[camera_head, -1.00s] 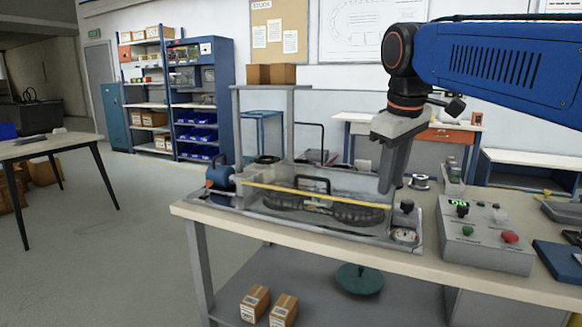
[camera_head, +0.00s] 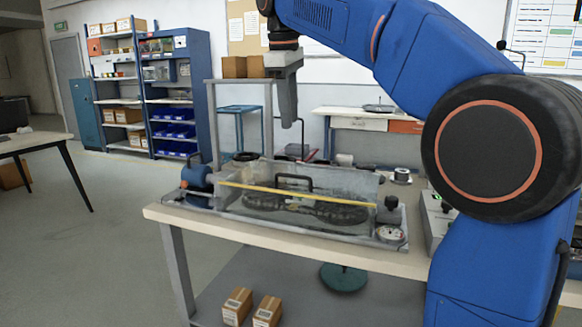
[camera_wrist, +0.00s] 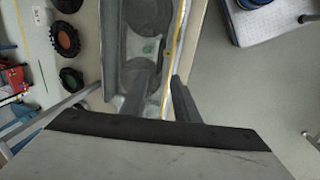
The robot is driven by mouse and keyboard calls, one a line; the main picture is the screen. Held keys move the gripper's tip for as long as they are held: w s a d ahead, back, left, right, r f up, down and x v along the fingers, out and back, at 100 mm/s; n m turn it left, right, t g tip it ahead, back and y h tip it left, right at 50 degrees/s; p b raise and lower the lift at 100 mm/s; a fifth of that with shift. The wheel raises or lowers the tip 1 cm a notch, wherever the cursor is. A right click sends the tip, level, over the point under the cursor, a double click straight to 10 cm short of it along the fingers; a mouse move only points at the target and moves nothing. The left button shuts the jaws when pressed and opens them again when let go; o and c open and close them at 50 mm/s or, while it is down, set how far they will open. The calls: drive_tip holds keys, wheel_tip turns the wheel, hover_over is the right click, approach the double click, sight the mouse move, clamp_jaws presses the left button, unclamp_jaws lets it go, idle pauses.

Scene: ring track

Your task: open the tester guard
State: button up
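The tester (camera_head: 300,228) sits on the bench. Its clear guard (camera_head: 255,178), with a yellow strip (camera_head: 330,198) along the front edge and a black handle (camera_head: 294,178), lies down over dark round parts. My gripper (camera_head: 290,125) hangs above and behind the handle, pointing down, apart from the guard. In the wrist view my gripper (camera_wrist: 160,95) shows two fingers apart with nothing between them. The yellow strip (camera_wrist: 179,35) and part of the guard lie below them; the handle cannot be made out there.
The bench (camera_head: 200,226) has a grey post frame (camera_head: 213,125) at its back left. A control box (camera_head: 436,215) at right is partly hidden by my arm. Two cartons (camera_head: 252,308) and a green disc (camera_head: 343,277) sit on the lower shelf.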

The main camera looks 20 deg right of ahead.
hover_over(293, 190)
wheel_tip(293, 190, down, 15)
drive_tip(key=shift+w+d+r, duration=0.1)
drive_tip(key=shift+r, duration=0.05)
clamp_jaws()
